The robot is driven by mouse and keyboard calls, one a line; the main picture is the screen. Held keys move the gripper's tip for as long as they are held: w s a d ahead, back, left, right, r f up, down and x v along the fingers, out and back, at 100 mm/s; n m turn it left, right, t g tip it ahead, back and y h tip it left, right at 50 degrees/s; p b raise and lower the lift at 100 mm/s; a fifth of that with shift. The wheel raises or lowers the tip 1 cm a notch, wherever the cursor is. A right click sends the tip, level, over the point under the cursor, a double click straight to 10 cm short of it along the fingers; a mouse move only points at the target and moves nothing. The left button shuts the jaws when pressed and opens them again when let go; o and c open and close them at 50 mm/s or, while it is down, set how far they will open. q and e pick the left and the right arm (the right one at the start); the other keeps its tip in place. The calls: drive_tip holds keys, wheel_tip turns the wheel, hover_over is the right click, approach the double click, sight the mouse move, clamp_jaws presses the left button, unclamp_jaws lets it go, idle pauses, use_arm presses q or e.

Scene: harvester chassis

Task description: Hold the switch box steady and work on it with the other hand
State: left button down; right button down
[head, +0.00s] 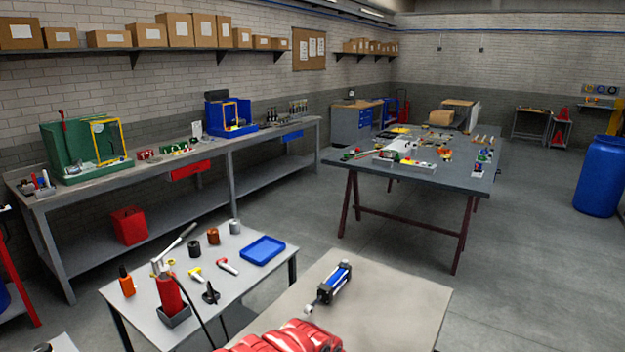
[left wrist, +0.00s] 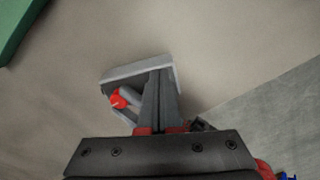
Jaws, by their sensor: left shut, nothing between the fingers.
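In the left wrist view a small grey box-like thing (left wrist: 112,76) with a round red part (left wrist: 118,98) lies on a beige surface. It may be the switch box; I cannot tell for sure. My left gripper (left wrist: 160,78) is shut and empty. Its dark fingers overlap the right part of the grey thing in the picture, and I cannot tell whether they touch it. The fingers hide some of it. I cannot pick out a switch box in the head view. Neither gripper shows in the head view, and my right gripper is in no view.
A beige tabletop (head: 395,305) bears a blue-and-black cylinder part (head: 338,280) and a red ribbed part (head: 285,340). A small table (head: 235,280) with tools and a blue tray (head: 262,250) stands left. A dark worktable (head: 455,180) stands behind.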

use_arm(q)
drive_tip(key=shift+s+d, duration=0.1)
drive_tip(key=shift+s, duration=0.3)
drive_tip(key=shift+s+a, duration=0.2)
drive_tip(key=shift+s, duration=0.05)
idle(0.7)
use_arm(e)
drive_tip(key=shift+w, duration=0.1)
use_arm(q)
drive_tip(key=shift+w+a, duration=0.25)
drive_tip(key=shift+w, duration=0.05)
drive_tip(key=shift+w+r, duration=0.15)
drive_tip(key=shift+r, duration=0.05)
wheel_tip(320, 180, up, 6)
drive_tip(key=shift+w+f, duration=0.1)
drive_tip(key=shift+f, duration=0.05)
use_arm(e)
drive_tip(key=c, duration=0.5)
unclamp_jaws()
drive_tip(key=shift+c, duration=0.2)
